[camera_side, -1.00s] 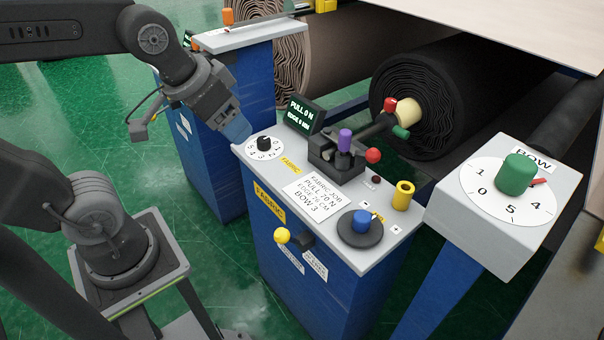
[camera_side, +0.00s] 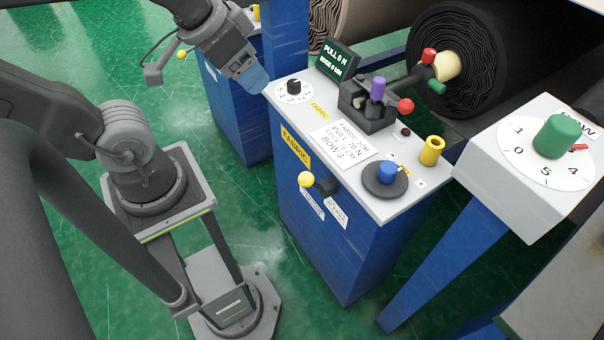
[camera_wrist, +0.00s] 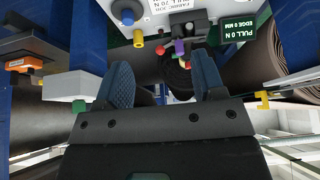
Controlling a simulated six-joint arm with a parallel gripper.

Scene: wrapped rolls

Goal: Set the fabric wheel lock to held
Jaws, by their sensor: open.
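The blue console (camera_side: 320,225) bears yellow FABRIC labels. On its front a yellow ball (camera_side: 306,180) sits at the left of a black mount (camera_side: 327,187), perhaps the wheel lock's lever. Two small white labels (camera_side: 312,205) are beneath, too small to read. On the grey top is a black dial wheel with a blue knob (camera_side: 387,172). My gripper (camera_side: 254,82) is open and empty, beside the console top's far left corner, apart from the yellow ball. In the wrist view its blue pads (camera_wrist: 163,80) stand apart with nothing between them.
A black block carries a purple knob (camera_side: 377,88) and red ball (camera_side: 405,105). A yellow cylinder (camera_side: 432,151), small numbered dial (camera_side: 294,88) and PULL 0 N display (camera_side: 338,61) share the top. The green-knobbed BOW dial (camera_side: 555,136) is right. Open green floor lies left.

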